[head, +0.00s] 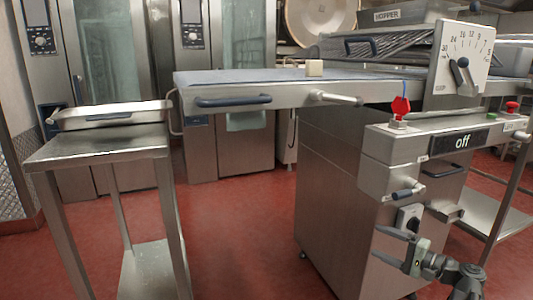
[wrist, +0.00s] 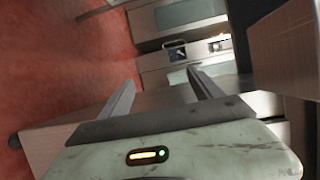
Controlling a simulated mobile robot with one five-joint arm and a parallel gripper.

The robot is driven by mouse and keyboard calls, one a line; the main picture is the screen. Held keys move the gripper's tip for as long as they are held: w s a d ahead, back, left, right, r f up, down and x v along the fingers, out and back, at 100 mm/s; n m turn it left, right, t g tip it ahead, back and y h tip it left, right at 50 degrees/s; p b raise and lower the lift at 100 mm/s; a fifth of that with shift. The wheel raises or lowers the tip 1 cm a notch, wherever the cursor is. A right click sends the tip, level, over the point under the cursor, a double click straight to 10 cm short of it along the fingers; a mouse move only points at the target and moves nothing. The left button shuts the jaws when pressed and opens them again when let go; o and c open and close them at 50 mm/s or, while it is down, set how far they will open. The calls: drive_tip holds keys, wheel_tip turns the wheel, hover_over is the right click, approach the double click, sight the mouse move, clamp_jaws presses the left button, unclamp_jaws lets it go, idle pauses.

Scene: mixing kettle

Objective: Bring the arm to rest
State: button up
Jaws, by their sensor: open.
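My gripper (head: 396,249) is low at the right in the head view, in front of the steel machine cabinet (head: 340,190). Its jaws are open with nothing between them. In the wrist view the two fingers of my gripper (wrist: 160,92) stand apart and point toward steel fronts and red floor. My dark arm runs off the bottom right of the head view. Whether any part of my gripper touches the cabinet cannot be told.
A control panel reading "off" (head: 462,141) has a red knob (head: 400,106) and a lever (head: 408,191) above my gripper. A dial plate (head: 464,58) stands higher. A steel table (head: 95,150) holds a tray (head: 110,116) at left. Red floor (head: 240,235) is clear between.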

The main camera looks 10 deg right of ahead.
drive_tip(key=w+a+f+n+g+y+p, duration=0.1)
drive_tip(key=w+a+n+g+y+p, duration=0.2)
drive_tip(key=a, duration=1.2)
drive_tip(key=s+a+f+n+g+h+p, duration=0.1)
drive_tip(key=s+a+f+n+g+h, duration=0.2)
drive_tip(key=a, duration=0.4)
drive_tip(key=s+a+f+n+g+h+p, duration=0.1)
drive_tip(key=a+f+n+g+h+p, duration=0.1)
drive_tip(key=a+f+g, duration=0.35)
drive_tip(key=s+a+f+n+g+h+p, duration=0.1)
drive_tip(key=s+a+f+n+g+h, duration=0.15)
drive_tip(key=a, duration=0.65)
drive_tip(key=s+d+h+p, duration=0.25)
drive_tip(key=d+h, duration=0.35)
drive_tip(key=d, duration=0.4)
wheel_tip(320, 180, up, 36)
drive_tip(key=p, duration=3.5)
drive_tip(key=shift+w+a+f+p, duration=0.15)
drive_tip(key=shift+w+a+p, duration=0.1)
drive_tip(key=shift+w+p, duration=0.15)
drive_tip(key=shift+f+n, duration=0.1)
drive_tip(key=shift+n, duration=0.15)
